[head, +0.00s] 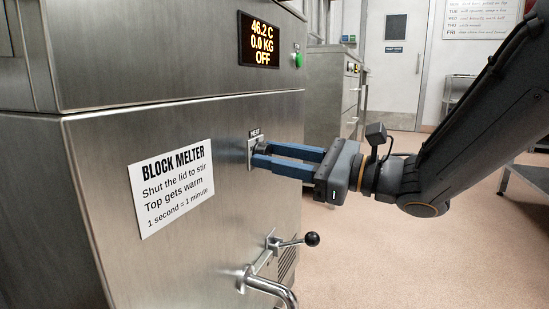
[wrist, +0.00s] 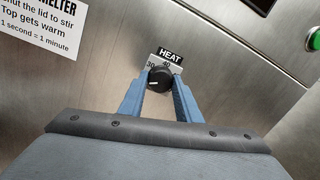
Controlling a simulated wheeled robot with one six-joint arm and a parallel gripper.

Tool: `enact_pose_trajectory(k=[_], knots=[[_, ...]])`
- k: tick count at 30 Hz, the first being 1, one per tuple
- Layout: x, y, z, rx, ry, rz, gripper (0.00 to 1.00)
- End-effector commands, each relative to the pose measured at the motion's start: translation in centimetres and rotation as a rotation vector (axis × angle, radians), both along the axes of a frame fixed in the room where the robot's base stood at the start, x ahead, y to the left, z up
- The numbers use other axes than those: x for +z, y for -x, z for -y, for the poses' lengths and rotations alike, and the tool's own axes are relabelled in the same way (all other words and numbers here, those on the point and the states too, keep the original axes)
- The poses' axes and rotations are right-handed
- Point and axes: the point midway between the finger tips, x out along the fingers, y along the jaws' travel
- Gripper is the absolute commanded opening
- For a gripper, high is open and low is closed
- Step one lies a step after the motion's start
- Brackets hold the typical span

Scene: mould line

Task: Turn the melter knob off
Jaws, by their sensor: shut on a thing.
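The melter (head: 95,175) is a steel cabinet filling the left of the head view. Its black heat knob (wrist: 160,79) sits on a small plate under a "HEAT" label in the wrist view, with the figures 30 and 40 visible. A pale mark on the knob points to the left. My gripper (head: 258,155) reaches the knob from the right, its two blue fingers shut on it. In the wrist view my gripper (wrist: 160,88) has one finger on each side of the knob. The display (head: 260,40) reads 46.2 C, 0.0 KG, OFF.
A green button (head: 298,60) is right of the display. A black-balled lever (head: 311,239) and a bent steel pipe (head: 270,287) stick out below the knob. A second steel cabinet (head: 328,90) stands behind.

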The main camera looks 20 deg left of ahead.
Motion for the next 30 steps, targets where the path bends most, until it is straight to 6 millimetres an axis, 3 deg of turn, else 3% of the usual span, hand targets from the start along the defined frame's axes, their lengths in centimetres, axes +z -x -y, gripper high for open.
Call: enact_pose_trajectory(k=[19,20,22,30], knots=[[-0.2,0.03,-0.02,0.001,0.007,0.047,0.08],[-0.2,0.04,-0.02,0.001,0.007,0.047,0.35],[-0.17,0.03,-0.01,0.001,0.007,0.047,0.47],[-0.07,-0.02,0.03,-0.001,0.005,0.048,0.49]])
